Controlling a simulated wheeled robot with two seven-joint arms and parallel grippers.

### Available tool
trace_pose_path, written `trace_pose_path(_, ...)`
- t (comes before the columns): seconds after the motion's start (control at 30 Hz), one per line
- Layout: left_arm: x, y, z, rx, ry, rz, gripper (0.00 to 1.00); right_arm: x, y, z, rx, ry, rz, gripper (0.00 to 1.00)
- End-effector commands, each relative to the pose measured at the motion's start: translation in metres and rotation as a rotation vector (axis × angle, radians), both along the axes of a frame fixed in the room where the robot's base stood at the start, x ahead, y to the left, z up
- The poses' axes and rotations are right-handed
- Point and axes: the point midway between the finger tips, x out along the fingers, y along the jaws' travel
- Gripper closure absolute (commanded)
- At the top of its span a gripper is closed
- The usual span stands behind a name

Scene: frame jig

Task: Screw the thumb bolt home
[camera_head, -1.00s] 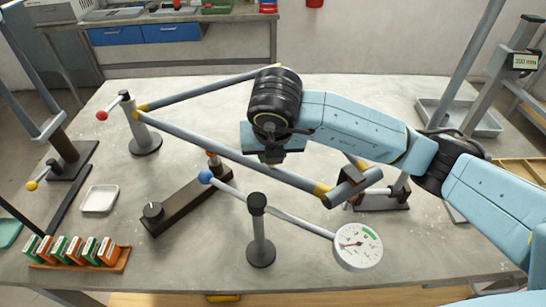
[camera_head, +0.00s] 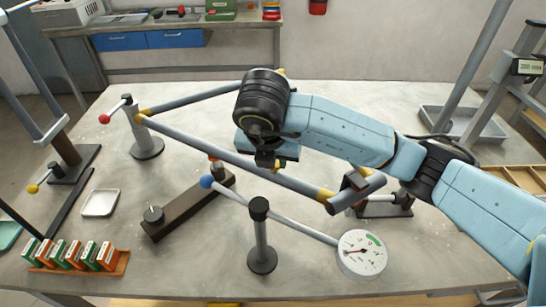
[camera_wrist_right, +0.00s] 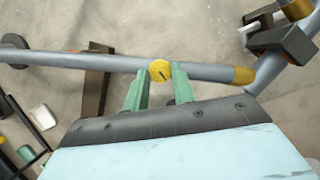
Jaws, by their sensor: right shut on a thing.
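The yellow thumb bolt head (camera_wrist_right: 160,70), with a dark line across its face, sits at the grey frame tube (camera_wrist_right: 110,62) in the right wrist view. The green fingers of my right gripper (camera_wrist_right: 160,85) are on both sides of it and shut on it. In the head view my right gripper (camera_head: 268,160) is over the middle of the long tube (camera_head: 215,147). Only a little yellow shows beneath it, and the bolt's shank and seat are hidden. My left gripper is not in view.
A round dial gauge (camera_head: 362,254) and a black-topped post (camera_head: 260,235) with a blue-ended rod stand in front of the tube. A dark bar (camera_head: 185,212) lies to the left. A white dish (camera_head: 100,202) and a rack of coloured blocks (camera_head: 75,255) are at left.

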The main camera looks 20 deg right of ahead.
Motion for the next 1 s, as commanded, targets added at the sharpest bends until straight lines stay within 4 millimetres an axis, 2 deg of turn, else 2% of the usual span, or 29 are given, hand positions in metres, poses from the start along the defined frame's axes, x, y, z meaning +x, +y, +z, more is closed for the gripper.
trace_pose_path(0.03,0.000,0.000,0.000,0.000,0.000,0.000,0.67,0.001,0.000,0.003,0.001,-0.008,-0.001,0.97)
trace_pose_path(0.07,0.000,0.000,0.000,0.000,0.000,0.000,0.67,0.002,0.000,0.003,0.001,-0.008,-0.001,0.72)
trace_pose_path(0.2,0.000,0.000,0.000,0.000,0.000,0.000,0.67,0.001,0.000,0.002,0.001,-0.005,-0.001,0.54)
trace_pose_path(0.23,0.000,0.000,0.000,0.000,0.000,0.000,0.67,0.001,0.000,0.002,0.001,-0.005,-0.001,0.52)
trace_pose_path(0.57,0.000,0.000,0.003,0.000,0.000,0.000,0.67,-0.001,0.001,0.005,0.000,-0.002,0.003,0.52)
trace_pose_path(0.67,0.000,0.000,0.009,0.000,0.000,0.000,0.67,-0.004,0.003,0.018,0.000,-0.006,0.003,0.52)
trace_pose_path(1.0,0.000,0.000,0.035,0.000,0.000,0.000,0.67,-0.027,0.015,0.084,-0.002,-0.008,0.003,0.52)
